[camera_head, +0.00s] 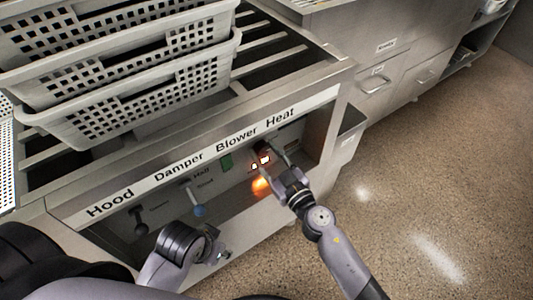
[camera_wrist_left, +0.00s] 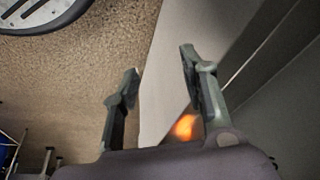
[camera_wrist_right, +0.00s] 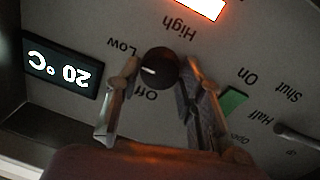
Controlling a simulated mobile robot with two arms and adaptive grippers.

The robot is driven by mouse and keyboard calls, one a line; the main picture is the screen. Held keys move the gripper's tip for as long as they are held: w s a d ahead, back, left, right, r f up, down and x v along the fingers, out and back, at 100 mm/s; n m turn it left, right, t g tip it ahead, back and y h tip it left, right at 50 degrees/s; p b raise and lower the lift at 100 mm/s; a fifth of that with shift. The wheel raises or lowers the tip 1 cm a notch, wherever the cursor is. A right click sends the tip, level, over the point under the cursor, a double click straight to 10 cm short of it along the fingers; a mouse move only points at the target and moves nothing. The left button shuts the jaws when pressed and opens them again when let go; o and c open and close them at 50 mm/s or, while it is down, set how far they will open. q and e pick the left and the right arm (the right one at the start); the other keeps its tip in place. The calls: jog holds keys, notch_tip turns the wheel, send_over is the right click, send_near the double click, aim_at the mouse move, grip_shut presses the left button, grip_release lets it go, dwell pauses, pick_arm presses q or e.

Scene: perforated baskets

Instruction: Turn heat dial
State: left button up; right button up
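The heat dial (camera_wrist_right: 160,68) is a small round black knob on the grey panel. Its white mark points left in the right wrist view, between the upside-down Off and Low labels. My right gripper (camera_head: 272,163) is at the panel below the Heat label. In the right wrist view its fingers (camera_wrist_right: 158,66) are open on either side of the dial, very close to it; contact is not clear. In the head view the gripper covers much of the dial. My left gripper (camera_head: 221,255) is low in front of the panel; its open, empty fingers show in the left wrist view (camera_wrist_left: 160,62).
A temperature display (camera_wrist_right: 61,71) reads 20 °C. A lit orange indicator (camera_wrist_right: 200,5) and a green blower switch (camera_head: 227,162) are near the dial. The damper lever (camera_head: 197,208) and hood knob (camera_head: 140,228) are farther left. Perforated baskets (camera_head: 150,92) sit on the rack above. Floor at right is clear.

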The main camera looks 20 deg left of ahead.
jog(key=c, duration=0.6)
jog(key=shift+n, duration=0.3)
jog(key=shift+c, duration=0.2)
jog(key=shift+n, duration=0.5)
jog(key=n+b, duration=0.1)
jog(key=n, duration=0.2)
jog(key=shift+n, duration=0.3)
jog(key=n+b, duration=0.1)
jog(key=n, duration=0.3)
jog(key=shift+f+n+y, duration=0.1)
jog(key=shift+n+y, duration=0.2)
jog(key=n+b, duration=0.1)
jog(key=n, duration=0.4)
jog(key=shift+n, duration=0.3)
pick_arm(q)
jog(key=shift+w+d+r+t+b, duration=0.2)
jog(key=shift+w+r+t, duration=0.25)
jog(key=shift+w, duration=0.15)
jog(key=shift+w+d+r+t+b, duration=0.1)
jog(key=shift+w+d+r+t, duration=0.15)
jog(key=shift+w+t, duration=0.3)
pick_arm(e)
jog(key=shift+f+n, duration=0.1)
jog(key=shift+n, duration=1.6)
pick_arm(q)
jog(key=shift+w+r, duration=0.1)
